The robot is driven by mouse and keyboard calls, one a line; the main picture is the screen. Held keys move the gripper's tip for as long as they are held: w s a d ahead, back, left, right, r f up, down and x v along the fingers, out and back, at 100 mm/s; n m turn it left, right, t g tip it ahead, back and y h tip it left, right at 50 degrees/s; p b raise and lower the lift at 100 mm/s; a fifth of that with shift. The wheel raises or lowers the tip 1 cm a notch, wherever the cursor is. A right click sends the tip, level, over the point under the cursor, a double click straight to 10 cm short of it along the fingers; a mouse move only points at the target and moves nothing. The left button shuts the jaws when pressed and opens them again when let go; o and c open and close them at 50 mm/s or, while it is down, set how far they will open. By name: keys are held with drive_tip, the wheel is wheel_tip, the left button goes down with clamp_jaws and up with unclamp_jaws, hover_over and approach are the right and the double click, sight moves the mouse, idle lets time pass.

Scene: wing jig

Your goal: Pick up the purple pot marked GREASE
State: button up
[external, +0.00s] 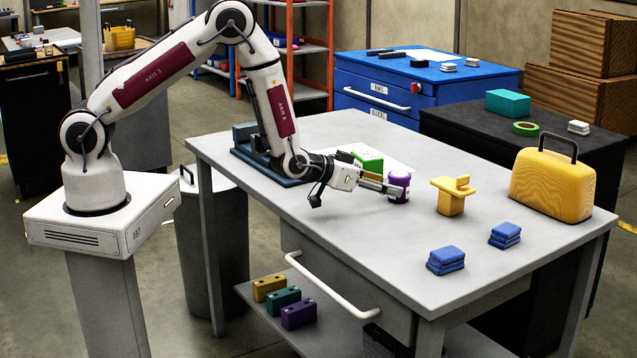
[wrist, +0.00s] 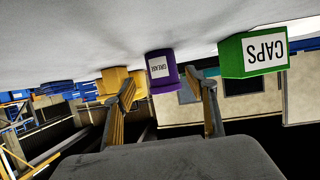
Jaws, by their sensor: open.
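The purple pot (external: 399,185) with a pale label stands upright on the grey table. In the wrist view the purple pot (wrist: 161,73) shows its white label reading GREASE, and the picture is upside down. My gripper (external: 384,187) is low over the table, pointing level at the pot from its left side. In the wrist view my gripper (wrist: 168,90) is open, with one finger to each side of the pot in the picture. The fingertips are close to the pot; I cannot tell whether they touch it.
A green box (external: 369,162) marked CAPS stands just behind the pot. A yellow block-like part (external: 451,196) stands to its right. Blue stacked pieces (external: 446,260) and a yellow case (external: 552,186) are farther right. The front middle of the table is clear.

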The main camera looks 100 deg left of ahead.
drive_tip(key=shift+w+a, duration=0.15)
drive_tip(key=shift+a, duration=0.05)
idle(0.3)
drive_tip(key=shift+x, duration=2.55)
drive_tip(key=shift+a+r, duration=0.1)
drive_tip(key=shift+c, duration=0.4)
drive_tip(key=c, duration=1.2)
